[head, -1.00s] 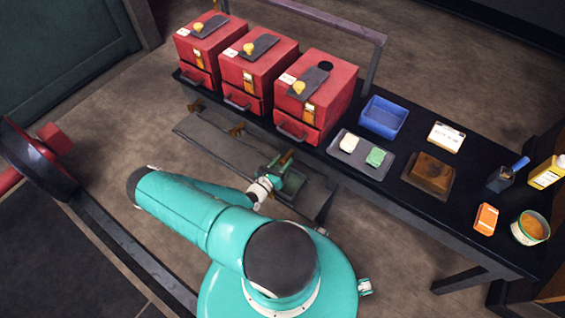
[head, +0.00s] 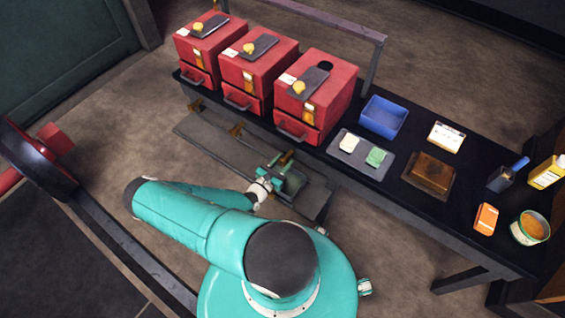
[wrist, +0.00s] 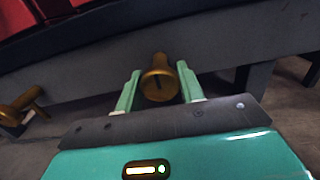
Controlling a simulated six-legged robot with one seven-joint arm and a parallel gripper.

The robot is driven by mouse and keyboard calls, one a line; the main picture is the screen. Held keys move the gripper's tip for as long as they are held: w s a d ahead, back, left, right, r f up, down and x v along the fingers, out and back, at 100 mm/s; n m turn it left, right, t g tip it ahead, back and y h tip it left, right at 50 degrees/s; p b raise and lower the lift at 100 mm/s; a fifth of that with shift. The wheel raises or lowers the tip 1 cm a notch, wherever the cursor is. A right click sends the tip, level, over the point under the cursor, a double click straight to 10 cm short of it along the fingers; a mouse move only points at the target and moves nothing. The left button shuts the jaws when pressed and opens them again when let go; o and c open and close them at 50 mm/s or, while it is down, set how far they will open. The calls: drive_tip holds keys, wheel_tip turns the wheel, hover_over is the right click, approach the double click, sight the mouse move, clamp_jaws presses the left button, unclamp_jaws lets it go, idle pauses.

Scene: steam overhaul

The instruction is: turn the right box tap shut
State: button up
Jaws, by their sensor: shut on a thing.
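The right box tap (wrist: 158,80) is a round brass knob with a dark slot in its face, on the dark front edge below the right red box (head: 318,95). My gripper (wrist: 159,76) has one pale green finger on each side of the tap and is shut on it. In the head view my gripper (head: 283,165) is at the bench front, below the right box, and mostly covers the tap. The middle tap (head: 237,130) also shows at the left of the wrist view (wrist: 18,108). The left tap (head: 196,105) is further left.
The middle red box (head: 257,72) and left red box (head: 210,48) stand in the same row. A blue bin (head: 383,117), a grey tray (head: 346,163) and several small items lie on the black bench to the right. A low grey shelf (head: 205,140) runs below the taps.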

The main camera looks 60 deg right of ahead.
drive_tip(key=o, duration=0.9)
drive_tip(key=shift+o, duration=0.2)
drive_tip(key=shift+a, duration=0.1)
drive_tip(key=w+a, duration=0.2)
drive_tip(key=a, duration=1.1)
drive_tip(key=shift+a, duration=0.25)
drive_tip(key=shift+w, duration=0.1)
